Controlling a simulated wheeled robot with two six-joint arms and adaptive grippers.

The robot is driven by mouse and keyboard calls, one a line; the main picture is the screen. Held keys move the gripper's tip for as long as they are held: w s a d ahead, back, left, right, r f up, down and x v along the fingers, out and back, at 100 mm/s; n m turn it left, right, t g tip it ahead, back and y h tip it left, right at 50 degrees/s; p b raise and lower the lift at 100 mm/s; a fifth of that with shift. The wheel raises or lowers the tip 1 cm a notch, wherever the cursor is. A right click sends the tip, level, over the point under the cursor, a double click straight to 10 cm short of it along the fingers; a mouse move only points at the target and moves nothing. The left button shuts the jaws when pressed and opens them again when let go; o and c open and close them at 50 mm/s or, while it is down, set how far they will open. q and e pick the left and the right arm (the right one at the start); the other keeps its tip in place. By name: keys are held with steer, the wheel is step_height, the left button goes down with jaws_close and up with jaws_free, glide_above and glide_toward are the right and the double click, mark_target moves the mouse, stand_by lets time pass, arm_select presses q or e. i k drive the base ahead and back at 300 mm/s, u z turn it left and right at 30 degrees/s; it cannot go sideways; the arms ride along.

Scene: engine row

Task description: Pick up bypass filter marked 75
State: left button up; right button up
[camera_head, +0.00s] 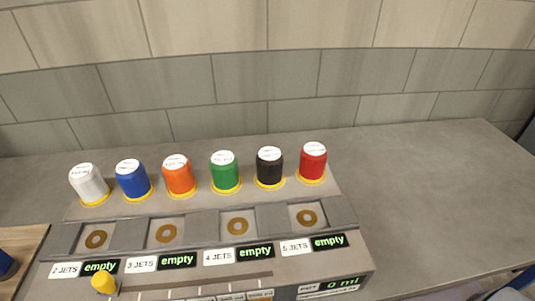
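Several cup-shaped canisters with white top labels and yellow base rings stand upright in a row on the grey console. From left to right they are a white one (89,185), a blue one (133,180), an orange one (178,176), a green one (224,172), a black one (269,167) and a red one (313,162). The print on their labels is too small to read, so I cannot tell which is marked 75. Neither of my grippers shows in this view.
In front of the row, bays with brass rings (237,227) have signs reading "empty" (255,251). A yellow knob (104,284) sits on a slider at front left. A brown board (22,246) with a blue object lies at left. The grey counter (430,195) at right is clear.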

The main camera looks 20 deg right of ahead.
mark_target(223, 164)
steer(key=u, duration=1.25)
steer(key=k, duration=0.7)
steer(key=z, duration=1.65)
